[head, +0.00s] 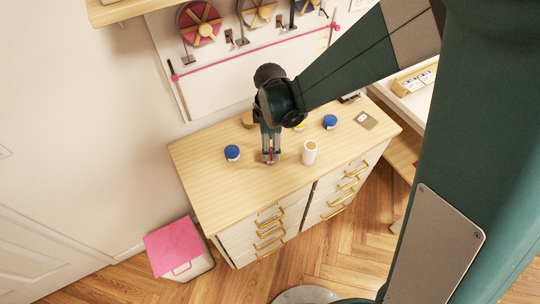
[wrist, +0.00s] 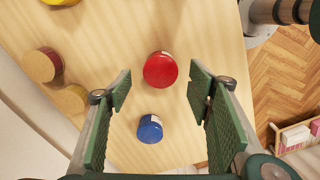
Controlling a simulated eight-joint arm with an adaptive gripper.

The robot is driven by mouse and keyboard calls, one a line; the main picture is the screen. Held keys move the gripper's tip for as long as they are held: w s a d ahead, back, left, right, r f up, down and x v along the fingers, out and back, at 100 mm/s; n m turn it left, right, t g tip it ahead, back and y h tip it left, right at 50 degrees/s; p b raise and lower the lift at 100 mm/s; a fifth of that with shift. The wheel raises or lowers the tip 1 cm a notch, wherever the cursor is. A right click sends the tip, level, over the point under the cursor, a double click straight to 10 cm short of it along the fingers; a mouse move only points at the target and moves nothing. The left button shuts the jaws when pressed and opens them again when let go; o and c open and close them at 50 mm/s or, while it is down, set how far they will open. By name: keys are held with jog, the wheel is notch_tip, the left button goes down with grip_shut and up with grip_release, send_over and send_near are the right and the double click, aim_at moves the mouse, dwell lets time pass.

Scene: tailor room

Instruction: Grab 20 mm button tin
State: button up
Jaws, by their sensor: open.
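Several small round tins stand on the wooden top of the drawer cabinet, and their labels are too small to tell which is the 20 mm button tin. A red tin (wrist: 160,70) shows in the wrist view, just ahead of and between my gripper's (wrist: 160,90) fingertips. A blue tin (wrist: 150,129) lies nearer the bottom, seen between the fingers. In the head view a blue tin (head: 232,153) stands left of my gripper (head: 271,157) and another blue tin (head: 330,122) stands to the right. My gripper points down, open, with nothing visibly held; its fingers mostly hide the red tin there.
A cream cylinder (head: 309,153) stands close to the right of my gripper. A yellow-topped tin (wrist: 60,1) and round brown-sided pieces (wrist: 42,65) are nearby. A flat card (head: 366,120) lies at the right end. The cabinet's front left top is clear.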

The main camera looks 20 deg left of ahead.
jog(key=shift+f, duration=0.1)
jog(key=shift+s+f, duration=0.1)
jog(key=shift+f, duration=2.35)
jog(key=c, duration=1)
